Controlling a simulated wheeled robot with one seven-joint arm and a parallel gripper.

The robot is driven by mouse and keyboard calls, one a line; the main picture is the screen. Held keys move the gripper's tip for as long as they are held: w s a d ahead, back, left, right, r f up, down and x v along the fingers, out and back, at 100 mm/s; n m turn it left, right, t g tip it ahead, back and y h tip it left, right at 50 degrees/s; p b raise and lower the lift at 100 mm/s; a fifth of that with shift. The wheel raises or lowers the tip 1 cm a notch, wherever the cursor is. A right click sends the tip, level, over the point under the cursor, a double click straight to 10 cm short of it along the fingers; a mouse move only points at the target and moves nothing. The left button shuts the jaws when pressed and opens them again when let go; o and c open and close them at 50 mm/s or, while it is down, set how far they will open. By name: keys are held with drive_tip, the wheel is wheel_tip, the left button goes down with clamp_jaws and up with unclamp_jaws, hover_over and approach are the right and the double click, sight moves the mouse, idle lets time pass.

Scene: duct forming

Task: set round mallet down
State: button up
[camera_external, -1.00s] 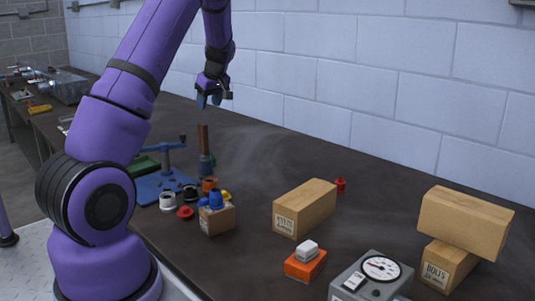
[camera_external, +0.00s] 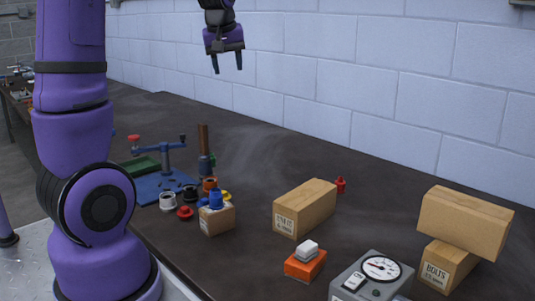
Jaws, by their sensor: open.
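My gripper (camera_external: 227,66) is open and empty, high above the back of the bench with its fingers pointing down. An upright tool with a brown handle (camera_external: 204,137) and a dark blue-grey lower part stands on the bench, below and a little left of my gripper. It may be the round mallet, but I cannot tell for sure. My gripper is well apart from it.
A blue fixture (camera_external: 160,187) stands left of the upright tool. The bench's back middle is clear.

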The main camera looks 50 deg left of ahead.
drive_tip(key=s+d+r+m+t, duration=0.1)
drive_tip(key=s+d+m, duration=0.4)
drive_tip(key=s+d, duration=0.5)
drive_tip(key=s+d+r+m+t+h, duration=0.1)
drive_tip(key=s+d+r+m, duration=0.2)
drive_tip(key=s+d+m, duration=0.3)
drive_tip(key=s+d, duration=0.4)
drive_tip(key=s, duration=0.4)
drive_tip(key=shift+s+h, duration=0.2)
drive_tip(key=shift+h, duration=0.1)
